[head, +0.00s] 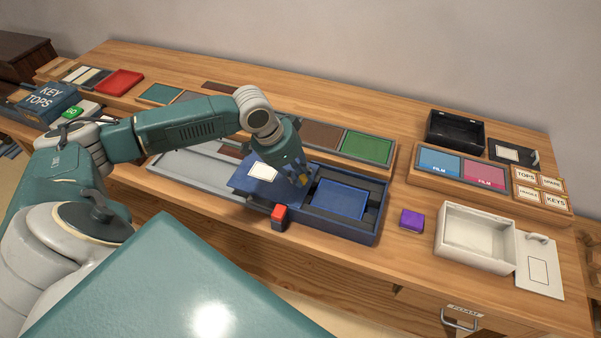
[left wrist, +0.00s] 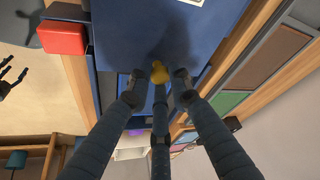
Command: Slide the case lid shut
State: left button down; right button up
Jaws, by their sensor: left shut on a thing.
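The blue case (head: 372,220) lies on the bench in the middle of the head view. Its blue lid (head: 240,182), with a white label, sticks out to the left and leaves the right part of the case open. A blue recess shows inside. My left gripper (head: 301,178) is at the lid's right end. In the left wrist view its fingers (left wrist: 157,88) close around a yellow knob (left wrist: 159,70) on the lid (left wrist: 150,30). My right gripper (left wrist: 10,82) shows only at the left edge of that view, dark, fingers spread, away from the case.
A red block (head: 279,216) stands against the case's front edge. A purple block (head: 412,220) and a white box (head: 476,238) lie to the right. A grey tray (head: 190,175) is left of the lid. Trays with colour panels (head: 367,146) stand behind.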

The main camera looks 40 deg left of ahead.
pick_arm(q)
jog(key=d+p, duration=0.1)
jog(key=d, duration=0.1)
jog(key=w+d+p, duration=0.1)
jog(key=d, duration=0.2)
jog(key=w+d+r+p, duration=0.1)
jog(key=d, duration=0.1)
jog(key=shift+d+p, duration=0.3)
jog(key=shift+p, duration=0.1)
jog(key=p, duration=0.3)
send_near(376, 195)
jog(key=f, duration=0.1)
jog(key=s+d+f, duration=0.1)
jog(key=f, duration=0.1)
jog(key=shift+s+d, duration=0.25)
jog(key=shift+d, duration=0.05)
jog(key=shift+w+d, duration=0.1)
jog(key=shift+d, duration=0.4)
jog(key=c, duration=1.8)
grip_release()
jog(key=shift+o, duration=1.1)
jog(key=shift+d, duration=0.1)
jog(key=shift+d+f, duration=0.1)
jog(key=shift+f, duration=0.1)
